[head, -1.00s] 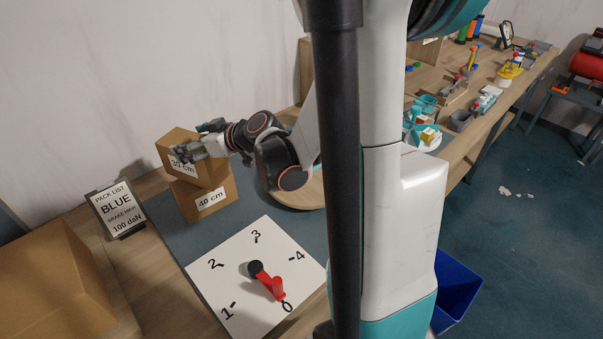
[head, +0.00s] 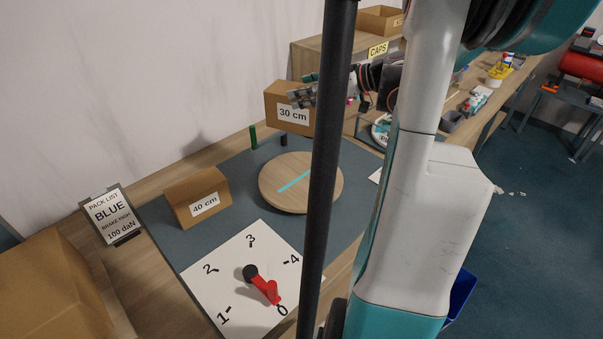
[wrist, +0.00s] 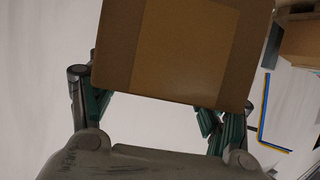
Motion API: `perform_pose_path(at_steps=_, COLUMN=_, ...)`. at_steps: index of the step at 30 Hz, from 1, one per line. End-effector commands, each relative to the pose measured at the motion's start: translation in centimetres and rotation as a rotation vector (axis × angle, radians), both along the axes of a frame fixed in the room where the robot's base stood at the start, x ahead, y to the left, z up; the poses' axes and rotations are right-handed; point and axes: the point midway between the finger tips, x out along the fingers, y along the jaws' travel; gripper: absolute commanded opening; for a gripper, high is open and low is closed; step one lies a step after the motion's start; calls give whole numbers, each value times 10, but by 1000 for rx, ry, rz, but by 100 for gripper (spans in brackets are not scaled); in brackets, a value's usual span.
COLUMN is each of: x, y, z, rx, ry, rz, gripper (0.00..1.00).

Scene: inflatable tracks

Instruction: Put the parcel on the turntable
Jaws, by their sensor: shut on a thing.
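The parcel is a brown cardboard box with a white "30 cm" label (head: 275,98). It also fills the upper middle of the wrist view (wrist: 180,45). My gripper (head: 302,96) is shut on it and holds it up, above and behind the turntable, near the wall side. In the wrist view the two fingers (wrist: 160,104) stand at either side of the box. The turntable (head: 285,198) is a round wooden disc with a cyan stripe.
A white dial board with a red lever (head: 240,255) lies in front. A green post (head: 252,137) and a dark post (head: 283,141) stand behind. A pack list sign (head: 112,215) is at left.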

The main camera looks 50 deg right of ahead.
Motion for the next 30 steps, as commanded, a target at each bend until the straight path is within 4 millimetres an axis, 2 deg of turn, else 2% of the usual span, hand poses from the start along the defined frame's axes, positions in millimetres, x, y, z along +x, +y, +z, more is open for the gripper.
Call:
perform_pose_path(at_steps=5, x=-1, y=-1, z=-29, rx=0, ry=-1, rz=0, gripper=4)
perform_pose_path(at_steps=18, x=-1, y=-1, z=-128, rx=0, ry=-1, rz=0, gripper=4)
perform_pose_path(at_steps=22, x=-1, y=-1, z=-146, rx=0, ry=-1, rz=0, gripper=4)
perform_pose_path(at_steps=30, x=-1, y=-1, z=-161, rx=0, ry=-1, rz=0, gripper=4)
